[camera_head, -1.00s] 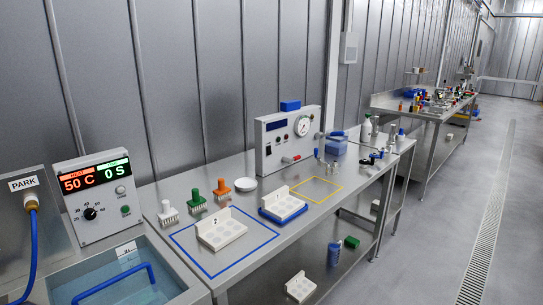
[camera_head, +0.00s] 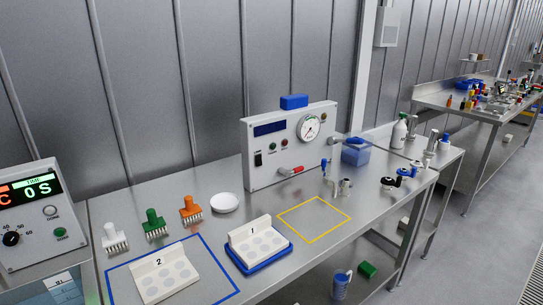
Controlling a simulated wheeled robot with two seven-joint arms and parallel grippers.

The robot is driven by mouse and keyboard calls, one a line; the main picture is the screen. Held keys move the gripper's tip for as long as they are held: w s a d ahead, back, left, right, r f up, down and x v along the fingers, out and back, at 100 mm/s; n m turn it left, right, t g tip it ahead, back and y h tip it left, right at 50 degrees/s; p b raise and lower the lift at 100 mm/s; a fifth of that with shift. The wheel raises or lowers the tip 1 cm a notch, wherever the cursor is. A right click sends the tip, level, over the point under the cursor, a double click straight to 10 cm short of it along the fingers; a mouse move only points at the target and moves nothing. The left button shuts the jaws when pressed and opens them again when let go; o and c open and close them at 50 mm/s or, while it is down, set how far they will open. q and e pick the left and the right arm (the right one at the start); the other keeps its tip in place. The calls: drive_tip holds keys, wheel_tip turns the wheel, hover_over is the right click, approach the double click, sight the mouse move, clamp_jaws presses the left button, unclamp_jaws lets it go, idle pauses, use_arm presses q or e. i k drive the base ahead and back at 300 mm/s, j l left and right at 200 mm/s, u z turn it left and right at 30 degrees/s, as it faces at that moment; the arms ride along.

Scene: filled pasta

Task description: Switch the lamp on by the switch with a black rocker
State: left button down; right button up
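A white instrument panel (camera_head: 262,178) stands at the back of the steel bench. A small black rocker switch (camera_head: 258,159) is on the left of its face, below a dark blue display (camera_head: 269,129). A green round part (camera_head: 273,147) and a red round part (camera_head: 284,142) sit right of the rocker; whether either is a lamp or is lit is too small to tell. Another small round part (camera_head: 323,117) is at the upper right, beside a dial gauge (camera_head: 309,127). Neither of my grippers is in view.
A red-handled lever (camera_head: 291,170) sticks out of the panel's lower front. White (camera_head: 114,240), green (camera_head: 154,224) and orange (camera_head: 190,210) tools and a white dish (camera_head: 225,203) stand left of it. Numbered trays (camera_head: 164,277) lie in front. The yellow square (camera_head: 314,218) is empty.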

sight(259, 162)
drive_tip(key=i+l+u, duration=0.1)
drive_tip(key=i+l, duration=0.35)
drive_tip(key=l, duration=0.15)
drive_tip(key=i+l, duration=0.1)
drive_tip(key=i, duration=0.4)
